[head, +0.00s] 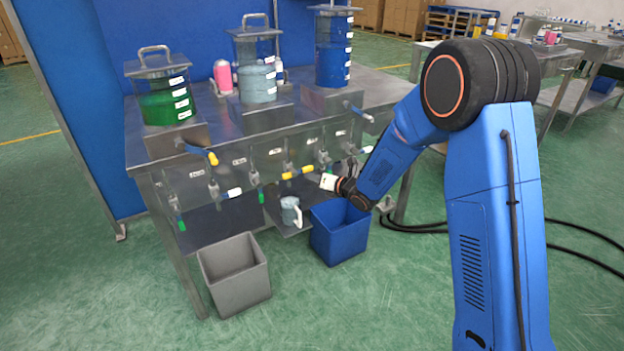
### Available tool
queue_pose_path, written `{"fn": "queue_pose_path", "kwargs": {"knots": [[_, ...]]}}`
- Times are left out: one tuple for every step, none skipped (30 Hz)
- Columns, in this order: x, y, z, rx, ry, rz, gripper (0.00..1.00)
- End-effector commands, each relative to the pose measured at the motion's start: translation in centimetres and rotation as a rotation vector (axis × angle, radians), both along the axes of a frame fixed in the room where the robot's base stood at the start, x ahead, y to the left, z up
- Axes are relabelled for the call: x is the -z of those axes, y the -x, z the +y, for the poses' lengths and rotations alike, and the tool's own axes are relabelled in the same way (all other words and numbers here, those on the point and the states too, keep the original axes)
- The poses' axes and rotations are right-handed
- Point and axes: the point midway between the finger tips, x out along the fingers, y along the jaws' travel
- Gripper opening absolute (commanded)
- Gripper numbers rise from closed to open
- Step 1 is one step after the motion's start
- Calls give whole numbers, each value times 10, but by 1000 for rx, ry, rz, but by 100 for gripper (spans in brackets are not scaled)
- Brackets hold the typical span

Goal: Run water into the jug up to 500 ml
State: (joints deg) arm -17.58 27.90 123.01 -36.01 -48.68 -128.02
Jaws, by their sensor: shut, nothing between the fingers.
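A small pale grey jug (290,212) with a handle stands on a low metal shelf (272,206) under the bench front. Its liquid level and markings are too small to read. Above it is a row of taps on the bench front, among them one with a yellow lever (297,173) and one with a white lever (265,193). I cannot tell which tap gives water or whether any is running. My gripper (328,181) is shut and empty, right of the yellow lever and above and right of the jug. Its fingers are small and partly unclear; I cannot tell whether they touch a tap.
Clear tanks with green (167,103), grey-blue (257,82) and blue liquid (333,62) stand on the bench (392,88). A grey bin (236,274) and a blue bin (338,232) stand on the floor. Dark cables (575,232) lie on the floor at right. The front floor is clear.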

Motion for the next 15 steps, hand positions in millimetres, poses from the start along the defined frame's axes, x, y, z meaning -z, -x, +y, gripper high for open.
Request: {"fn": "queue_pose_path", "kwargs": {"knots": [[-6, -3, -1, 3, -6, -9, 0], [-6, -3, -1, 3, -6, -9, 0], [-6, -3, -1, 4, -7, -10, 0], [-6, -3, -1, 4, -7, -10, 0], [-7, -3, -1, 4, -7, -10, 0], [-7, -3, -1, 4, -7, -10, 0], [-7, -3, -1, 5, -8, -11, 0], [-7, -4, -1, 5, -8, -11, 0], [-8, -4, -1, 5, -9, -12, 0], [-8, -4, -2, 5, -9, -12, 0], [-8, -3, -2, 5, -9, -13, 0], [-9, -2, -3, 5, -9, -13, 0], [-10, -1, -5, 6, -9, -13, 0], [-10, 0, -6, 6, -9, -12, 0], [-11, 3, -9, 6, -9, -12, 0]]}}
